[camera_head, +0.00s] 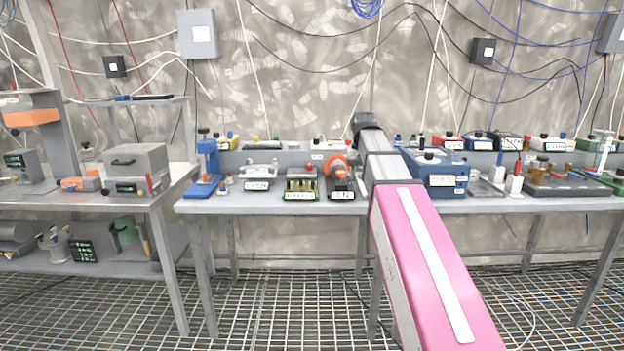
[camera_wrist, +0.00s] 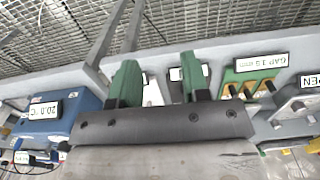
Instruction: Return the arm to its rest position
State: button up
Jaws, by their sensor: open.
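My pink arm (camera_head: 430,260) reaches from the bottom of the head view up over the rear workbench, and its grey far end (camera_head: 368,122) is above the bench. My gripper (camera_wrist: 159,64) shows in the wrist view with two green fingers spread apart. Nothing is between the fingers. The gripper itself cannot be made out in the head view.
The grey bench (camera_head: 240,204) holds a blue box (camera_head: 440,172) right of my arm. Left of it are an orange-topped device (camera_head: 336,166), a green device (camera_head: 302,184) and a blue stand (camera_head: 206,165). Another table (camera_head: 150,200) stands left. The grating floor before the bench is clear.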

jog(key=s+d+f, duration=0.1)
jog(key=s+f, duration=0.5)
jog(key=f, duration=0.7)
jog(key=s+d+f, duration=0.1)
jog(key=s+f, duration=0.5)
jog(key=f, duration=0.7)
jog(key=s+f, duration=0.6)
jog(key=f, duration=0.7)
jog(key=shift+s+d+f, duration=0.2)
jog(key=shift+d, duration=0.2)
